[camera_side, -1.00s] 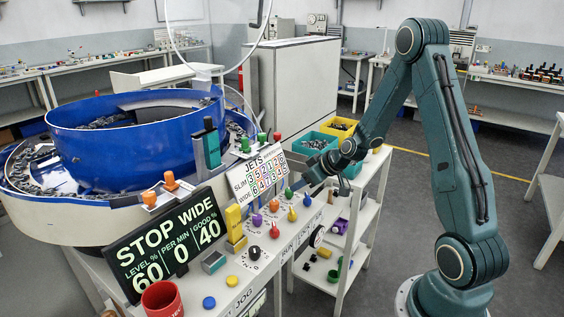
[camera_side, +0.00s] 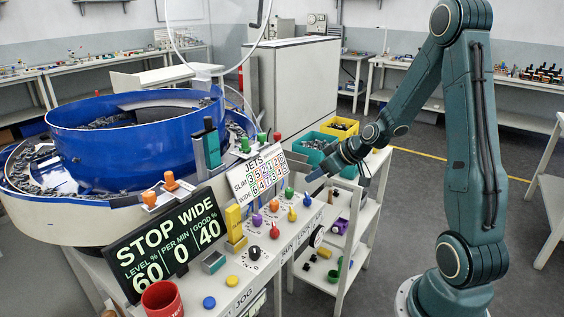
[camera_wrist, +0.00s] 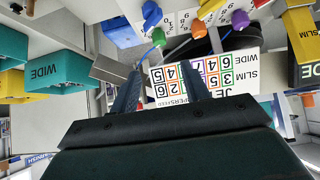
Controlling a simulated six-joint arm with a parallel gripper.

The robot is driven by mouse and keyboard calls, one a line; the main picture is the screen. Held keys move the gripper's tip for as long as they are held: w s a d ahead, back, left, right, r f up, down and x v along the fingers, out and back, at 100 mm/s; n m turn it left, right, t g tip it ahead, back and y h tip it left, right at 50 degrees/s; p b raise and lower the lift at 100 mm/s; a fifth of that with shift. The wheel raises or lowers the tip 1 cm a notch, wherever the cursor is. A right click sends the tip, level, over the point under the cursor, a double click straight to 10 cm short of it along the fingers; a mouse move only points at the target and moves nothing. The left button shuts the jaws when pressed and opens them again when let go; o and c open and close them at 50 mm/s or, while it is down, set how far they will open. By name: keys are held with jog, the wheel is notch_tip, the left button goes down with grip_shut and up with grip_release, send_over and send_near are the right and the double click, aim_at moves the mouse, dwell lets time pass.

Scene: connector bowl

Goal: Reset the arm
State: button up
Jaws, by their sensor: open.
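My teal arm reaches in from the right in the side view. My gripper (camera_side: 317,176) hangs over the right end of the control bench, beside the JETS number board (camera_side: 257,170). In the wrist view my gripper (camera_wrist: 161,82) shows its two fingers apart with nothing between them. Behind the fingers the number board (camera_wrist: 213,78) appears upside down. The fingertips are small in the side view, and I cannot tell their exact height above the bench.
A blue bowl feeder (camera_side: 130,150) fills the left. A STOP WIDE display (camera_side: 165,243), a red mug (camera_side: 162,299) and several coloured knobs stand on the bench. Yellow (camera_side: 341,127) and teal (camera_side: 313,141) bins sit behind my gripper. Floor lies clear between shelf and arm base.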

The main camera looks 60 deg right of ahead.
jog(key=shift+a, duration=0.1)
jog(key=s+a+r+n+g, duration=0.2)
jog(key=s+a+r, duration=0.3)
jog(key=a+r, duration=0.65)
jog(key=s+a+r+m, duration=0.1)
jog(key=s+a+r, duration=0.1)
jog(key=s+a, duration=0.2)
jog(key=s+a+r+m+g, duration=0.1)
jog(key=s+a, duration=0.4)
jog(key=s, duration=0.6)
jog(key=shift+s+a+r, duration=0.15)
jog(key=shift+s+r, duration=0.15)
jog(key=shift+r, duration=0.1)
